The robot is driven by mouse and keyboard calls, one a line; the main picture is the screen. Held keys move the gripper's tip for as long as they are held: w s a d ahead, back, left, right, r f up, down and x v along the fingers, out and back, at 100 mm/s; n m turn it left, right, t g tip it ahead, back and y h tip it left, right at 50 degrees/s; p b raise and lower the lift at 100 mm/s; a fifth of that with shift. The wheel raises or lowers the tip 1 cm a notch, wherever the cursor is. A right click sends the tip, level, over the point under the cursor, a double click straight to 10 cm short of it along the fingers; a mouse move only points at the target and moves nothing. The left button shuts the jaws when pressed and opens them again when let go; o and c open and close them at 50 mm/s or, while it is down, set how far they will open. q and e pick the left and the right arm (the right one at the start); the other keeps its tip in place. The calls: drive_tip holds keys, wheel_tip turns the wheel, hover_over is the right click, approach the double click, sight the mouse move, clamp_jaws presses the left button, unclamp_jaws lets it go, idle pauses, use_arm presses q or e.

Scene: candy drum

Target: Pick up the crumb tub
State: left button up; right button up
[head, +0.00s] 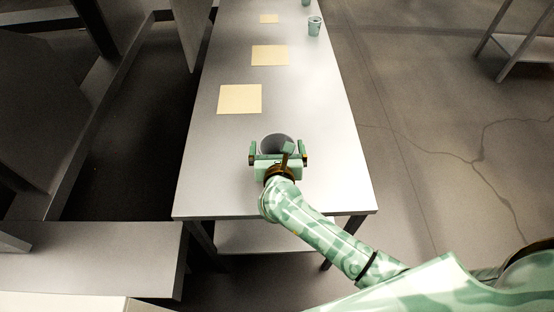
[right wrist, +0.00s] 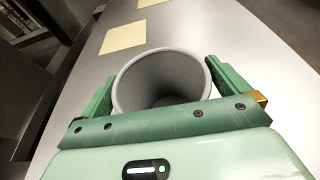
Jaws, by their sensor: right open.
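A round grey tub (head: 277,141), which I take for the crumb tub, stands near the front end of the long grey table. In the right wrist view the tub (right wrist: 160,77) shows its open rim and empty-looking inside. My right gripper (head: 278,152) is open, with one finger on each side of the tub. In the right wrist view the fingers (right wrist: 158,90) flank the rim, with a gap visible at the left; whether the right finger touches cannot be told. The tub's lower part is hidden by the gripper. My left gripper is not in view.
Three cream squares lie along the table (head: 190,205): a near one (head: 240,99), a middle one (head: 269,55) and a small far one (head: 269,18). A teal cup (head: 314,26) stands at the far right edge, with another small teal thing (head: 306,2) beyond.

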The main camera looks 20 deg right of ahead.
drive_tip(key=c, duration=0.9)
